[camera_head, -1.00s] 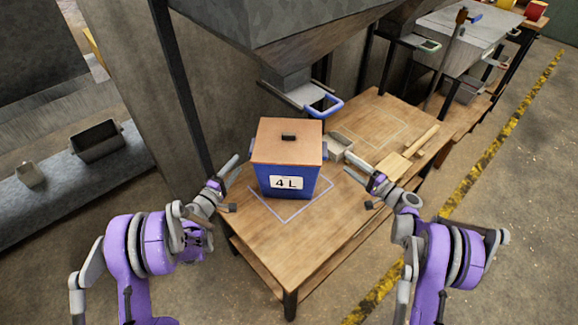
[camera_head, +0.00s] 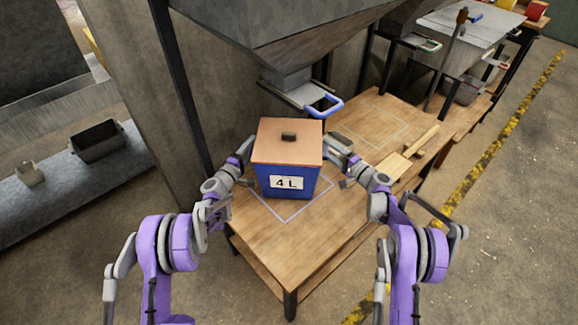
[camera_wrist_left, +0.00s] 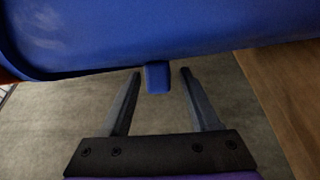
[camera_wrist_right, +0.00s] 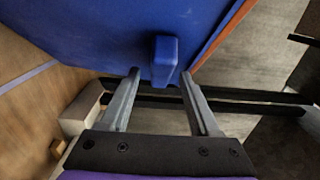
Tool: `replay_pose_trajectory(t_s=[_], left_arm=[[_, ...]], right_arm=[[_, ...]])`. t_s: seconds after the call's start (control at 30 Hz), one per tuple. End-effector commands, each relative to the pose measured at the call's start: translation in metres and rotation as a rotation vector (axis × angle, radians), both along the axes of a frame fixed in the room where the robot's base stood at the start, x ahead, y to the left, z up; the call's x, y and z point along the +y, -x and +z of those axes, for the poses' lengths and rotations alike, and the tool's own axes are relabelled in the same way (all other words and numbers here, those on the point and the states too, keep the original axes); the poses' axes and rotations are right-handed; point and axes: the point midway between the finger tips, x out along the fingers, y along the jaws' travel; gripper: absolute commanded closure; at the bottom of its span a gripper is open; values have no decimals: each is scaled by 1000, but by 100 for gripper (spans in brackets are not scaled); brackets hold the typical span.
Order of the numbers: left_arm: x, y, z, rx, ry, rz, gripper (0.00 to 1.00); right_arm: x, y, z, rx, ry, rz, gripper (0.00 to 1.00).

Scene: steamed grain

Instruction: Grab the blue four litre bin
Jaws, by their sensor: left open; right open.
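The blue bin (camera_head: 287,181) with a white "4 L" label stands upright on the wooden table, under a flat brown lid (camera_head: 287,141) with a dark knob. My left gripper (camera_head: 247,164) is open at the bin's left side. In the left wrist view, a blue side handle (camera_wrist_left: 157,77) lies between the tips of the open left fingers (camera_wrist_left: 160,74). My right gripper (camera_head: 336,165) is open at the bin's right side. In the right wrist view, the other blue handle (camera_wrist_right: 164,60) lies between and just beyond the open right fingertips (camera_wrist_right: 160,74).
The wooden table (camera_head: 330,226) has a marked outline around the bin. A hopper (camera_head: 300,35) with a blue-handled slide (camera_head: 324,107) hangs above and behind the bin. A wooden scraper-like piece (camera_head: 394,167) lies to the right. The table front is clear.

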Motion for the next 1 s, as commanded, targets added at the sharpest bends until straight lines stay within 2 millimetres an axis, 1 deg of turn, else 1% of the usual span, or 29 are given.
replay_pose_trajectory(t_s=[0.1, 0.13, 0.27, 0.3, 0.37, 0.4, 0.47, 1.0], left_arm=[[0, 0, 0, 0, 0, 0, 38], [0, 0, 0, 0, 0, 0, 41], [0, 0, 0, 0, 0, 0, 64], [0, 0, 0, 0, 0, 0, 72], [0, 0, 0, 0, 0, 0, 82], [0, 0, 0, 0, 0, 0, 90], [0, 0, 0, 0, 0, 0, 100], [0, 0, 0, 0, -1, 0, 100]], right_arm=[[0, 0, 0, 0, 0, 0, 38], [0, 0, 0, 0, 0, 0, 41], [0, 0, 0, 0, 0, 0, 64], [0, 0, 0, 0, 0, 0, 72], [0, 0, 0, 0, 0, 0, 82], [0, 0, 0, 0, 0, 0, 90], [0, 0, 0, 0, 0, 0, 100], [0, 0, 0, 0, 0, 0, 100]])
